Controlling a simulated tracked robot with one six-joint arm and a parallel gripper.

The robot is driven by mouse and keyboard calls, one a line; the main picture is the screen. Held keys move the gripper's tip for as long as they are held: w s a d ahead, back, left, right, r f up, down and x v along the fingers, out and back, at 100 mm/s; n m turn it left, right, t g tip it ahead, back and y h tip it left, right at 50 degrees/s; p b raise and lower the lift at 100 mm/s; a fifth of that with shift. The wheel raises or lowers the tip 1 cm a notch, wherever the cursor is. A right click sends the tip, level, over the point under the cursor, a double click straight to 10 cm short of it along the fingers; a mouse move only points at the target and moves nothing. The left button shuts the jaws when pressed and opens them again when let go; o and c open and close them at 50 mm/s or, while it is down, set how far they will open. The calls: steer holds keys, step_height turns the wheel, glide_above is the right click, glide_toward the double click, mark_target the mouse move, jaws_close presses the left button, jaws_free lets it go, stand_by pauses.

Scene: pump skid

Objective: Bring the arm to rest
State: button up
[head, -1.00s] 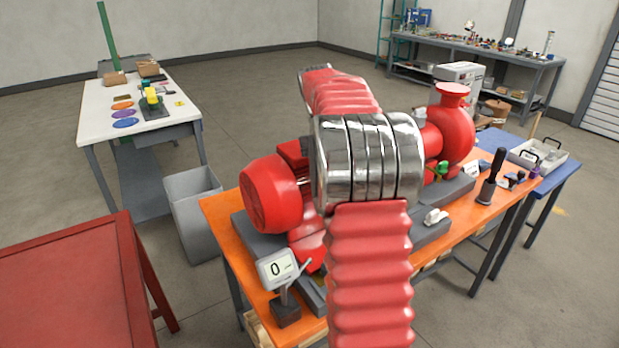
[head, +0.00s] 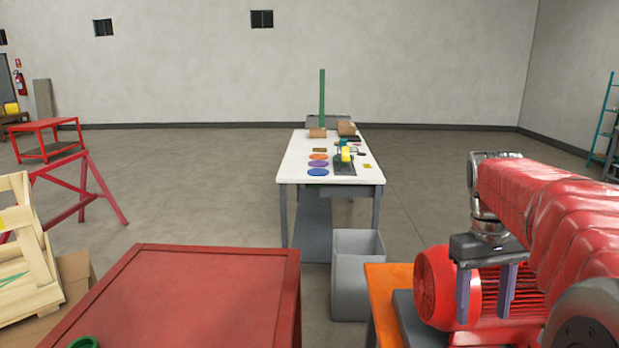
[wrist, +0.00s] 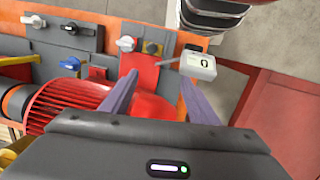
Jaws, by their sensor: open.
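My gripper (head: 486,297) is at the right of the head view, hanging from my red-sleeved arm with its two fingers pointing down. The fingers are apart with nothing held between them. It is in front of the red motor (head: 445,285) on the orange bench (head: 378,290). In the wrist view the two purple-grey fingers (wrist: 160,97) spread over the red parts of the pump skid. The finned red motor (wrist: 72,103) lies left of them there.
A red table (head: 190,295) stands at front left and a grey bin (head: 357,275) beside the orange bench. A white table (head: 330,175) with coloured discs is farther back. A wooden crate (head: 25,255) is at far left. Open floor lies between.

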steer(key=s+a+f+t, duration=0.2)
steer(key=s+a, duration=0.4)
steer(key=a, duration=0.4)
steer(key=s+a+f+t+y, duration=0.1)
steer(key=s+a+f+t, duration=0.2)
steer(key=a, duration=0.7)
steer(key=s+t, duration=0.2)
steer(key=s, duration=0.1)
steer(key=shift+s+n, duration=0.15)
steer(key=shift+n, duration=0.15)
steer(key=shift+a+f, duration=0.1)
steer(key=shift+c, duration=0.5)
